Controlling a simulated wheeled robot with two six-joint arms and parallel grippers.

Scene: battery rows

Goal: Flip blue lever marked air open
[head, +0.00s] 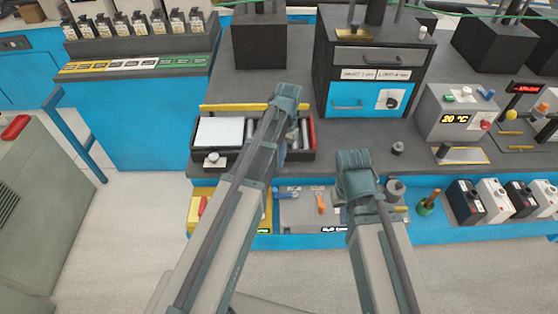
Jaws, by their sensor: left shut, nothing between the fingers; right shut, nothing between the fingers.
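Another small blue part (486,93) is on the grey control box at the right. My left gripper (281,155) is above and left of the front-panel lever, by the roller tray, and is shut and empty. My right gripper (363,200) is right of the orange lever, shut and empty. My arm links partly hide both grippers.
The roller tray (309,152) holds a white plate (220,132). A yellow panel with a red handle (202,205) is at the left of the front. A grey knob (395,188) and several black and white boxes (466,203) are at the right. The floor in front is clear.

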